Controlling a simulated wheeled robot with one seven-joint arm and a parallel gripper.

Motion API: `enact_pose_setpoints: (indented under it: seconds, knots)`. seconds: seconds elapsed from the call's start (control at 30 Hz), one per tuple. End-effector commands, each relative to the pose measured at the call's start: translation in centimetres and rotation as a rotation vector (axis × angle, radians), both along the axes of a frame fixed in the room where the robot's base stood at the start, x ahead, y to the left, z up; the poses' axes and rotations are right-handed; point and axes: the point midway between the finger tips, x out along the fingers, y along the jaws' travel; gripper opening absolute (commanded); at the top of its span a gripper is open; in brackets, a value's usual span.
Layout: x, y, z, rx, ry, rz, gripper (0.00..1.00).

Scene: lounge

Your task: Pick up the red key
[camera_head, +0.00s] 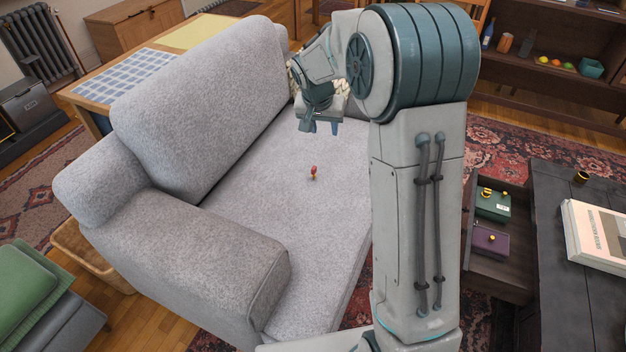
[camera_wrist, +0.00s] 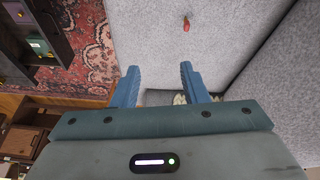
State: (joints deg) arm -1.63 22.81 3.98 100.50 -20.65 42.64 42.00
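The red key (camera_head: 314,169) lies on the light grey sofa seat (camera_head: 270,195), with a red head and a small gold-coloured part below it. In the wrist view the red key (camera_wrist: 186,24) shows near the top edge, beyond my fingertips and apart from them. My gripper (camera_head: 321,126) is above the far part of the sofa seat, clear of the key. In the wrist view my gripper (camera_wrist: 160,72) has its two blue fingers spread wide, with nothing between them.
The sofa's backrest (camera_head: 205,85) and near armrest (camera_head: 190,255) rise around the seat. An open drawer (camera_head: 500,265) at right holds a green box (camera_head: 493,206) and a purple box (camera_head: 489,241). A dark table (camera_head: 575,300) bears a book (camera_head: 600,235). The seat around the key is clear.

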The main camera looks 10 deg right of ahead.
Motion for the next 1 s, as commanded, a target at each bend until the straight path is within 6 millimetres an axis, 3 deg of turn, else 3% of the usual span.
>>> enact_pose_setpoints:
  seconds: [0.03, 0.1, 0.3, 0.4, 0.67, 1.0]
  knots:
    - [1.7, 0.2, -3.2, 0.001, -0.003, -0.018, 0.4]
    - [3.8, 0.5, -6.0, 0.004, -0.014, -0.046, 0.4]
    - [8.5, 1.2, -13.2, 0.016, -0.045, -0.117, 0.4]
    - [10.0, 1.4, -15.8, 0.022, -0.058, -0.142, 0.4]
    - [11.6, 1.4, -19.0, 0.028, -0.069, -0.17, 0.4]
    - [13.5, 0.0, -24.8, 0.028, -0.069, -0.171, 0.4]
